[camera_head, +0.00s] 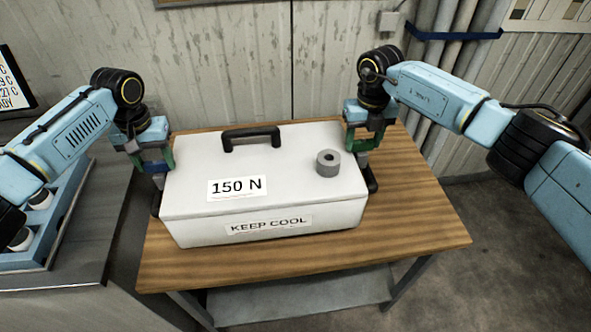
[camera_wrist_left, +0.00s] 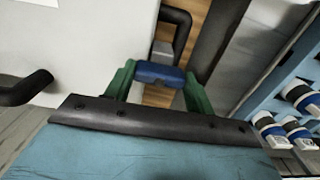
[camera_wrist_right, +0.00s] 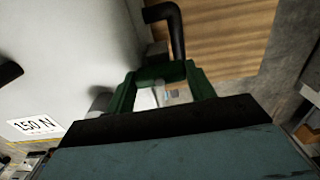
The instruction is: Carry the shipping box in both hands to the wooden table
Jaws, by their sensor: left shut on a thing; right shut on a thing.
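The white shipping box (camera_head: 285,180) with "150 N" and "KEEP COOL" labels is over the wooden table (camera_head: 425,225); whether it rests fully on the top I cannot tell. A black handle is on its lid, and black side handles show at both ends. My left gripper (camera_head: 158,178) is shut on the left side handle (camera_wrist_left: 178,28). My right gripper (camera_head: 364,160) is shut on the right side handle (camera_wrist_right: 172,22). The box also shows in the left wrist view (camera_wrist_left: 100,40) and the right wrist view (camera_wrist_right: 70,60). The fingertips are partly hidden.
A grey ring-shaped piece (camera_head: 328,163) sits on the box lid. A grey bench (camera_head: 75,245) with a blue rack (camera_head: 50,235) of white-capped items stands at the left. A corrugated wall (camera_head: 240,60) and pipes are behind. The table's right part is bare.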

